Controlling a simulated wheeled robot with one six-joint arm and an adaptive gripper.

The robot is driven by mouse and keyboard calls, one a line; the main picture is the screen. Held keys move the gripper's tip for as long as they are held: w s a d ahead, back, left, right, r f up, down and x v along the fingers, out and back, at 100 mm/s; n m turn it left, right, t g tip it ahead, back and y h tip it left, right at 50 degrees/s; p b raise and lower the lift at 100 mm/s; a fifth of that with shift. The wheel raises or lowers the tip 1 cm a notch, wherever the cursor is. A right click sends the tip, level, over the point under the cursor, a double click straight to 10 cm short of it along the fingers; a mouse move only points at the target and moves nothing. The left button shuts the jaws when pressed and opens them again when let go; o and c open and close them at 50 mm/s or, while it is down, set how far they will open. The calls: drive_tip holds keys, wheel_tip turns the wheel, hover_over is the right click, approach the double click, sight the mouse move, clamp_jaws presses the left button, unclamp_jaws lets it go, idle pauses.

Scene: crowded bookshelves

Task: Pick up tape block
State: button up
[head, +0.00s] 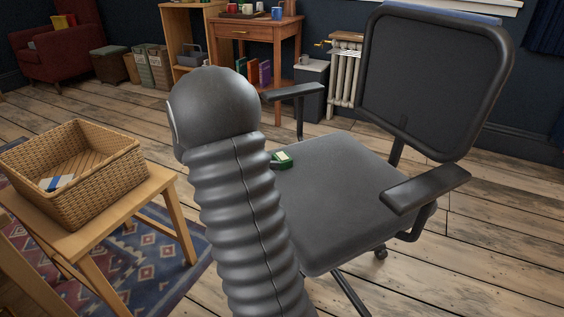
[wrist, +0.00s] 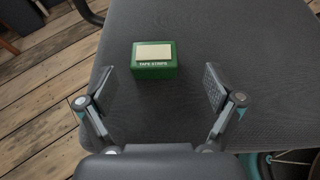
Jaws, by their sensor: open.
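The tape block (wrist: 154,71) is a small green box with a pale cream top and white lettering reading "TAPE STRIPS". It sits on the dark grey seat of the office chair (wrist: 260,60). In the head view the tape block (head: 282,160) is partly hidden behind my arm. My gripper (wrist: 158,90) is open and empty in the wrist view, its two fingers wide apart. The tape block lies just beyond the fingertips, between their lines and a little nearer the left finger. My gripper is hidden behind my arm in the head view.
A wicker basket (head: 110,168) with a blue and white item inside stands on a wooden stool (head: 172,192) at left. The chair's armrests (head: 425,188) and backrest (head: 430,85) border the seat. A wooden desk (head: 258,32) with mugs stands behind. The seat around the block is clear.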

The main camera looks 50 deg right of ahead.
sight(278, 158)
drive_tip(key=shift+w+f+x, duration=0.1)
drive_tip(key=shift+w+x, duration=0.05)
drive_tip(key=shift+x, duration=0.75)
drive_tip(key=shift+w+f+x, duration=0.1)
drive_tip(key=shift+x, duration=0.85)
drive_tip(key=shift+w+f+x, duration=0.1)
drive_tip(key=shift+w+x, duration=0.05)
drive_tip(key=shift+x, duration=0.75)
drive_tip(key=c, duration=1.2)
